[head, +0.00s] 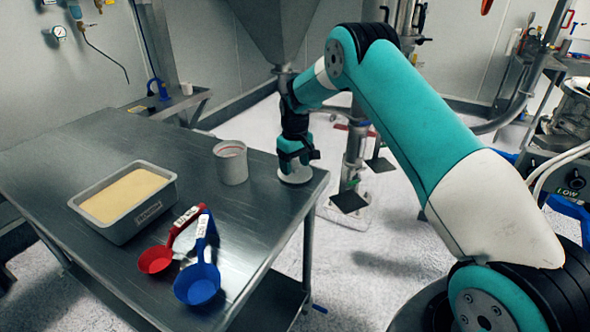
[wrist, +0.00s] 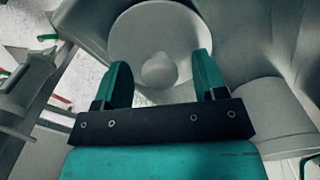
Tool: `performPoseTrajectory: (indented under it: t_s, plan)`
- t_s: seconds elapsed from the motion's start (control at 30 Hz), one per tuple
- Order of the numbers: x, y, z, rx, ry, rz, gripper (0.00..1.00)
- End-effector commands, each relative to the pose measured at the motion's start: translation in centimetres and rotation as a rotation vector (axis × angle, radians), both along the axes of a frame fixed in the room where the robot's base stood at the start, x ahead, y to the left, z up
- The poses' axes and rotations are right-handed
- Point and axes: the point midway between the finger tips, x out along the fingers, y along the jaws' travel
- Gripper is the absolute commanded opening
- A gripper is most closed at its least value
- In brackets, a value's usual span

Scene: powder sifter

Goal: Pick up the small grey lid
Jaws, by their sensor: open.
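The small grey lid (head: 295,177) lies flat near the far right corner of the metal table (head: 150,145). It looks like a pale disc with a round knob in the middle. My gripper (head: 296,158) points down just above the lid and hides part of it. In the wrist view the lid (wrist: 138,32) shows beyond the fingers, and its knob appears between the two open fingers (wrist: 160,72). The fingers look empty, with gaps on both sides of the knob. I cannot tell whether the fingertips are level with the knob.
A pale cup (head: 231,163) stands left of the lid and shows close beside the gripper in the wrist view (wrist: 265,112). A grey bin of yellowish powder (head: 130,222), a red scoop (head: 155,260) and a blue scoop (head: 197,284) are nearer. The table edge is close by.

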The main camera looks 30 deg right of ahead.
Motion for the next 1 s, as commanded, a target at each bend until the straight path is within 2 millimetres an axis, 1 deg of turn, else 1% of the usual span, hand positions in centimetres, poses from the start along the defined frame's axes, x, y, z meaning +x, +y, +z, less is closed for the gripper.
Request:
performPoseTrajectory:
  t_s: [0.1,0.27,0.3,0.47,0.5,0.53,0.87,1.0]
  plan:
    - [0.02,0.0,-0.61,0.0,-0.001,0.0,0.65]
    - [0.02,-0.01,-0.67,-0.001,-0.002,0.0,0.65]
    - [0.02,-0.01,-0.67,-0.001,-0.002,0.0,0.63]
    - [0.02,-0.01,-0.66,0.0,-0.001,0.0,0.26]
    - [0.02,-0.01,-0.66,0.0,-0.001,0.0,0.17]
    - [0.02,-0.01,-0.65,0.0,-0.001,0.0,0.11]
    - [0.03,0.0,-0.54,-0.001,-0.002,0.0,0.11]
    - [0.06,-0.01,0.17,-0.001,-0.002,0.0,0.11]
